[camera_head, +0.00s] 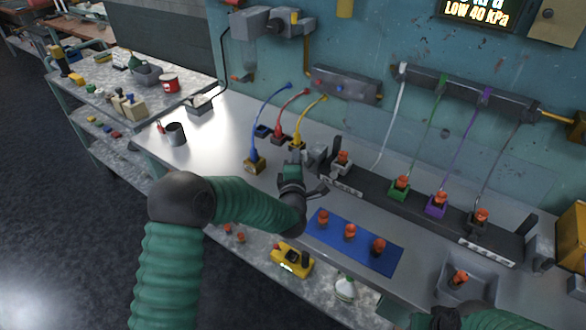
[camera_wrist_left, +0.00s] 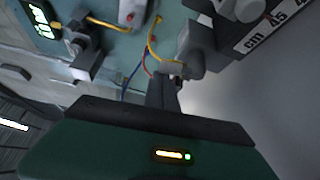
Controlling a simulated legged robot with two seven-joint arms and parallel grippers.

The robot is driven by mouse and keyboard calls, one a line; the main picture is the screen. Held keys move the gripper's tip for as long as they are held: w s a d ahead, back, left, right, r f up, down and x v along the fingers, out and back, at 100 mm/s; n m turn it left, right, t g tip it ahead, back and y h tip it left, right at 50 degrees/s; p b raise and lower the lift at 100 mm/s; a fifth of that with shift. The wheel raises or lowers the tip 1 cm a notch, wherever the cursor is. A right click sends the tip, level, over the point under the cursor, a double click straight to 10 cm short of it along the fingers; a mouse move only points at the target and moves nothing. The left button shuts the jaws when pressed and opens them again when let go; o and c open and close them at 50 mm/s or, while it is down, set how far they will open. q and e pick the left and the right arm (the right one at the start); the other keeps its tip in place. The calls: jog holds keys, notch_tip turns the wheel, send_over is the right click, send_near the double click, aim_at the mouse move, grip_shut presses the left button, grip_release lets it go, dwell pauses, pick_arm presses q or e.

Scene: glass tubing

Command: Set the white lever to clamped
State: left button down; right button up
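The white clamp station (camera_head: 341,165) stands at the left end of the dark rail, under the white hose. It holds an orange-topped piece. A dark upright piece (camera_head: 336,146) beside it may be its lever; I cannot tell its setting. My left gripper (camera_head: 296,158) is left of this station, apart from it. Its fingers look closed together and empty; they also show as one narrow block in the left wrist view (camera_wrist_left: 163,92). My right gripper (camera_head: 442,318) shows only in part at the bottom right edge, and its fingers are unclear.
Green (camera_head: 399,190), purple (camera_head: 436,206) and black (camera_head: 479,220) stations follow along the rail. A blue mat (camera_head: 340,262) with three orange-topped pieces lies in front. Blue, red and yellow hoses (camera_head: 311,108) rise left of the white station. A grey tray (camera_head: 450,289) sits right.

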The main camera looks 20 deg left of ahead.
pick_arm(q)
jog(key=shift+d+m+t+b, duration=0.45)
jog(key=shift+m+b, duration=0.35)
jog(key=shift+b, duration=0.1)
pick_arm(e)
jog(key=shift+s+x, duration=0.15)
jog(key=shift+x, duration=0.5)
jog(key=shift+s+x, duration=0.15)
jog(key=shift+x, duration=0.5)
jog(key=shift+f, duration=0.1)
pick_arm(q)
jog(key=shift+s, duration=0.1)
